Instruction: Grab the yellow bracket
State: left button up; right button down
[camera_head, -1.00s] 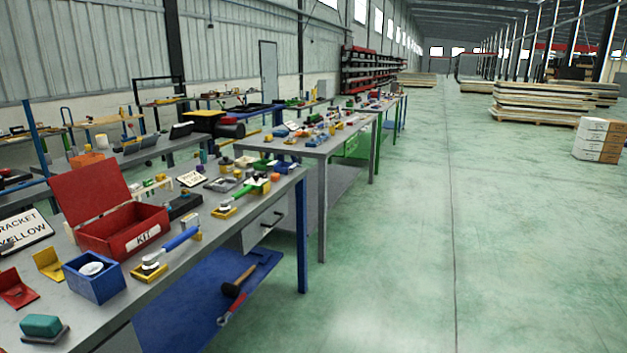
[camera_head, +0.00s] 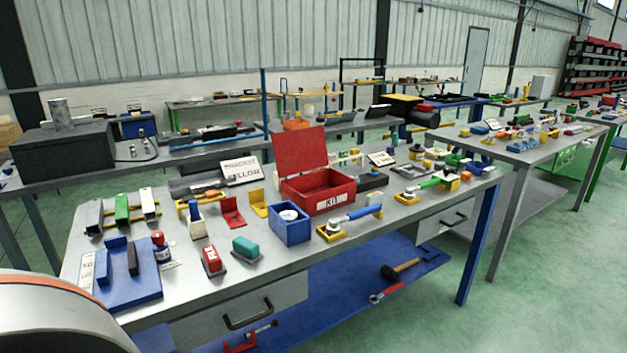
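The yellow bracket (camera_head: 258,204) is a small L-shaped piece standing on the grey workbench (camera_head: 290,262). It is between a red bracket (camera_head: 232,212) on its left and the red KIT box (camera_head: 319,192) on its right. The blue box (camera_head: 291,226) with a white round thing inside stands just in front of it. A sign (camera_head: 241,169) reading "YELLOW" on its lower line stands behind it. Neither gripper is in view.
A blue fixture (camera_head: 128,278), a red-capped bottle (camera_head: 161,248), a teal block (camera_head: 246,249) and a blue-handled tool (camera_head: 350,220) lie on the bench. A rounded white and orange shape fills the lower left corner. Green floor is open at the right.

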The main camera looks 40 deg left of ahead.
aim_at(256, 197)
jog(key=u, duration=1.5)
jog(key=i+l, duration=0.1)
jog(key=l, duration=0.2)
jog(key=i+l+u, duration=0.1)
jog(key=l, duration=0.15)
